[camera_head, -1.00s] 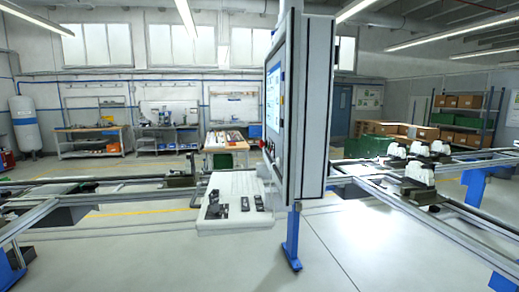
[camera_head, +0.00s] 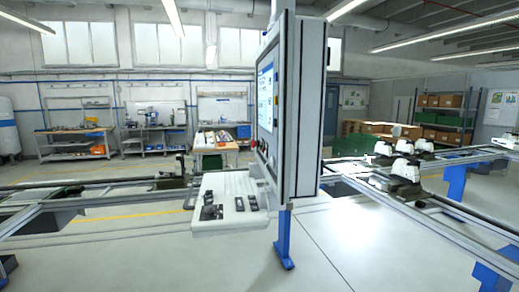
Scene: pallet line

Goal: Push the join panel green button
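The control panel (camera_head: 303,112) is a tall grey box seen nearly edge-on in the middle of the head view. Its lit blue-white screen (camera_head: 266,98) faces left and shows at a steep angle. A small dark red spot (camera_head: 254,143) shows at the screen side's lower edge. A white shelf (camera_head: 228,184) sticks out below it, with several small dark items (camera_head: 212,212) on top. I cannot make out a green button. Neither of my grippers is in the view.
Conveyor rails run left (camera_head: 90,203) and right (camera_head: 440,205) of the panel, the right one carrying white and dark parts (camera_head: 404,172). A blue post (camera_head: 284,240) stands under the panel. The pale floor in front is clear. Workbenches (camera_head: 76,143) stand against the back wall.

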